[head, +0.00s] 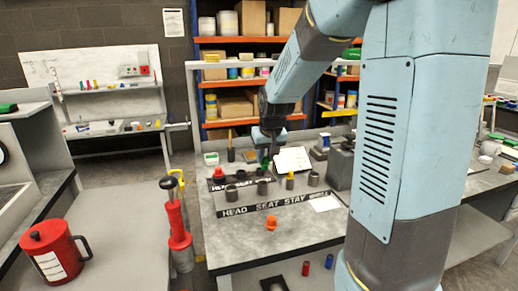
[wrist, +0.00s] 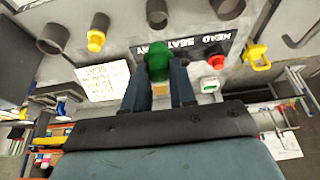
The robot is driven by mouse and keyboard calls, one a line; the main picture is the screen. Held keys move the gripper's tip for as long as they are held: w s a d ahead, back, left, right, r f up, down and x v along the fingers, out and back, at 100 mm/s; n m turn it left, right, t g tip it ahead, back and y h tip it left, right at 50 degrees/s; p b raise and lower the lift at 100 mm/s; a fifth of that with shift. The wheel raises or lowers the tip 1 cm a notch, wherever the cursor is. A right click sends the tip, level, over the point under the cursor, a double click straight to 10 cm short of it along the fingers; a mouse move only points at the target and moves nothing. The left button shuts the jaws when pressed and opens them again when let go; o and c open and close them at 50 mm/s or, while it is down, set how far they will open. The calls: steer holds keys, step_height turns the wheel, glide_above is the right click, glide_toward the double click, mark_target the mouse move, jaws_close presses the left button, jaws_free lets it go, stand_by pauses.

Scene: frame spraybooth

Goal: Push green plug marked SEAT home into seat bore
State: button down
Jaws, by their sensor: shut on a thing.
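My gripper (head: 268,148) is shut on the green plug (head: 265,163), holding it over the bench's rear rack. In the wrist view the green plug (wrist: 157,62) sits between the fingertips; its marking is not readable. The front rack (head: 275,203) reads HEAD, SEAT, STAY and a fourth word too small to read. Above SEAT stands a dark, open, empty-looking bore (head: 262,188); it also shows in the wrist view (wrist: 157,12), ahead of the plug and apart from it.
A yellow plug (head: 290,180) stands at a neighbouring bore. Other bores (head: 231,193) flank the seat bore. A red plug (head: 219,173) is on the rear rack's left end. A white card (head: 292,159) stands behind. An orange piece (head: 271,222) lies in front.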

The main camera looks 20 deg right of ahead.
mark_target(265, 168)
steer(key=shift+w+a, duration=0.15)
steer(key=shift+w, duration=0.15)
steer(key=shift+f, duration=2.35)
steer(key=shift+f, duration=1.25)
stand_by(0.4)
steer(key=c, duration=0.8)
jaws_free()
steer(key=shift+c, duration=0.2)
steer(key=v, duration=1.3)
steer(key=shift+s+r, duration=0.2)
steer(key=shift+r, duration=0.05)
